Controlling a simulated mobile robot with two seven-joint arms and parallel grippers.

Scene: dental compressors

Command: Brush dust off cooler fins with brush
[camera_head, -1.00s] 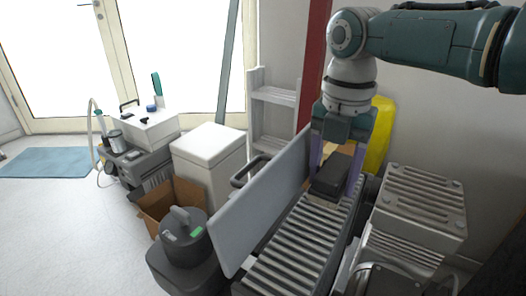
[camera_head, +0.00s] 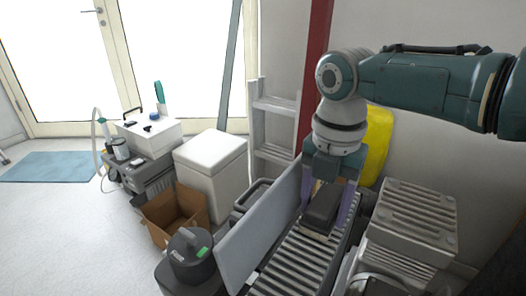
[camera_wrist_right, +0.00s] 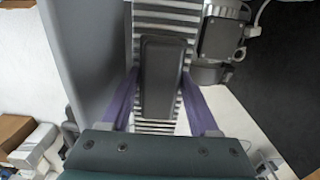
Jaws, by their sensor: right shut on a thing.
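The brush, a dark block (camera_head: 321,203) with a pale lower edge, is held between the purple fingers of my right gripper (camera_head: 326,208). It also shows from above in the right wrist view (camera_wrist_right: 162,80). The cooler fins (camera_head: 292,265), a row of grey slats, lie directly beneath the brush. The brush is at or just above the slats; I cannot tell whether it touches. The fins also show in the right wrist view (camera_wrist_right: 168,14). No dust can be made out. My left gripper is not in view.
A flat grey panel (camera_head: 257,235) stands along the left side of the fins. A ribbed compressor unit (camera_head: 415,215) is close on the right. A dark canister (camera_head: 187,257), an open cardboard box (camera_head: 172,216) and a white box (camera_head: 212,170) stand left.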

